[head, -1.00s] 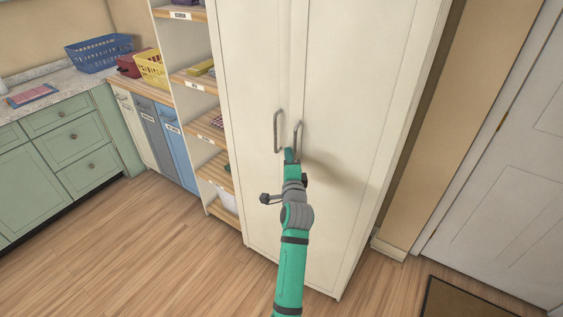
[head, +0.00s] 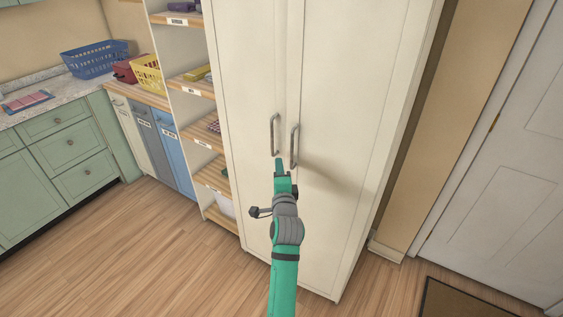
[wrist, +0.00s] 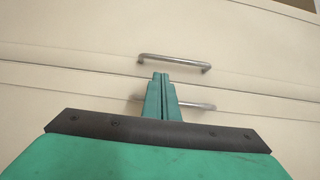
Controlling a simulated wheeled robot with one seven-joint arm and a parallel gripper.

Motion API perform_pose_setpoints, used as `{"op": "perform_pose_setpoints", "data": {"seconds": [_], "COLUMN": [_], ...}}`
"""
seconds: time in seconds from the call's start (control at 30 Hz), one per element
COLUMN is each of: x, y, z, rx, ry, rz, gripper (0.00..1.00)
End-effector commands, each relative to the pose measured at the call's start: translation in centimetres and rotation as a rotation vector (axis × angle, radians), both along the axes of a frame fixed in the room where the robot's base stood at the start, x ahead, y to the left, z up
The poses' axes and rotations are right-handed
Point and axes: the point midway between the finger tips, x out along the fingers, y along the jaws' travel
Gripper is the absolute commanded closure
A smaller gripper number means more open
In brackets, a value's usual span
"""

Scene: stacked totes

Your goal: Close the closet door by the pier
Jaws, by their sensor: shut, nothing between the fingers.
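The tall cream closet has a left door (head: 252,90) and a right door (head: 350,110), the right one nearer the tan pier (head: 462,130). Both doors look shut or nearly shut; I cannot tell whether they are flush. Each has a grey bar handle, the left handle (head: 274,135) and the right handle (head: 294,146), side by side at the seam. My green gripper (head: 279,163) is in front of the seam, just below the handles, fingers together and empty. In the wrist view the shut fingers (wrist: 161,80) partly hide one handle (wrist: 200,106); the other handle (wrist: 174,61) is clear.
Open shelves (head: 208,130) stand left of the closet, then blue and white cabinet fronts (head: 165,145) and green drawers (head: 75,150). A white room door (head: 505,180) and a dark mat (head: 465,302) are at the right. Wood floor is clear at the left front.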

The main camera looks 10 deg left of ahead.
Motion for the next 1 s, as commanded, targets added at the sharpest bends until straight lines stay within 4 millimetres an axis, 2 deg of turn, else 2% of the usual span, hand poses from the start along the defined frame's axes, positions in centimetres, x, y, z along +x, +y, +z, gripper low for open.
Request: {"op": "perform_pose_setpoints", "data": {"seconds": [0.1,0.3,0.57,0.67,0.9,1.0], "x": [-2.7,-6.3,-8.7,-9.1,-11.6,-12.6], "y": [0.8,2.2,2.8,1.1,-6.6,-8.4], "z": [-0.1,-0.1,-0.1,-0.2,-0.1,0.1], "rx": [-0.003,-0.002,-0.002,0.001,0.004,0.002], "ry": [0.001,0.000,0.002,0.008,0.015,0.008], "rz": [0.003,0.008,0.010,0.008,0.026,0.038], "gripper": [1.00,1.00,1.00,1.00,1.00,1.00]}}
